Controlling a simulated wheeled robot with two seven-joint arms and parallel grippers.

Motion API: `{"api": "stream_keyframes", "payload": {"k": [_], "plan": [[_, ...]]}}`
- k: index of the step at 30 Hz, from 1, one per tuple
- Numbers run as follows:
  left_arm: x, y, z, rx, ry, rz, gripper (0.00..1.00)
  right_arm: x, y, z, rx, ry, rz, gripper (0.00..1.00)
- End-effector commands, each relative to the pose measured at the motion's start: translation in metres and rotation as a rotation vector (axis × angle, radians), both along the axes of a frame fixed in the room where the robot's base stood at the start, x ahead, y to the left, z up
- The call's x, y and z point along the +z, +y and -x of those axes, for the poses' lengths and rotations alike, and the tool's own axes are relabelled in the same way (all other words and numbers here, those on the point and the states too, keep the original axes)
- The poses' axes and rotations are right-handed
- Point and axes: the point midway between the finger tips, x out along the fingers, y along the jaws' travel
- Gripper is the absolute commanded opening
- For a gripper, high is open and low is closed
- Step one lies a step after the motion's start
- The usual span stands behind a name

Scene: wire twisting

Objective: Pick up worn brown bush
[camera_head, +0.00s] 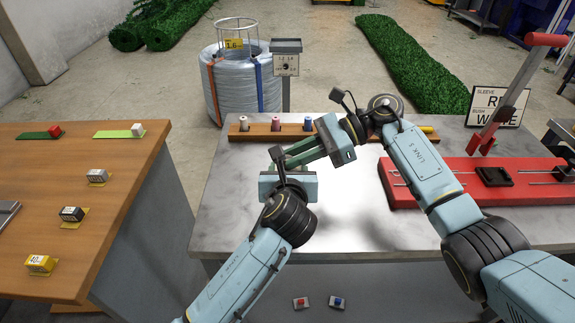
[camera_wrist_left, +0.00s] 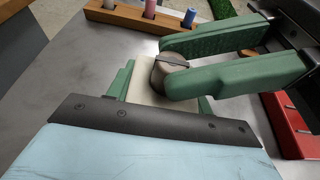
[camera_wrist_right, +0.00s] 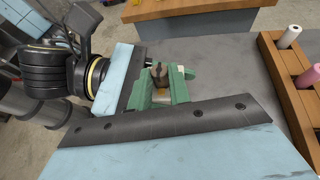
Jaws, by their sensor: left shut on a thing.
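In the left wrist view the bush (camera_wrist_left: 170,70) looks grey-brown with a dark band; in the right wrist view the bush (camera_wrist_right: 160,70) looks dark brown. My left gripper (camera_head: 288,172) is shut on it above the workbench. My right gripper (camera_head: 287,158) reaches in from the right, its two green fingers on either side of the bush. I cannot tell whether both right fingers touch it. In the head view the grippers hide the bush.
A wooden rack (camera_head: 258,130) with several coloured spools lies along the bench's back edge. A red fixture (camera_head: 450,180) with a lever stands at the right. A wooden table (camera_head: 90,165) with small labelled blocks is at the left. The bench front (camera_head: 350,225) is clear.

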Motion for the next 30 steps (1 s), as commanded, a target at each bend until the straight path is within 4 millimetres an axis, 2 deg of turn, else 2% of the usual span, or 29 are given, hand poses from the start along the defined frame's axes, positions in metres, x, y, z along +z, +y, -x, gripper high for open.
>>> {"api": "stream_keyframes", "payload": {"k": [11,24,30], "plan": [[0.001,0.000,0.000,0.000,-0.002,0.001,0.23,0.006,-0.001,-0.001,0.000,-0.002,0.001,0.00],[0.001,0.000,0.000,0.000,-0.001,0.000,0.23,0.085,0.000,-0.001,0.000,-0.005,0.001,0.00],[0.001,0.000,0.000,0.000,-0.002,0.000,0.23,0.100,0.000,0.000,0.000,-0.001,0.000,0.00]]}}
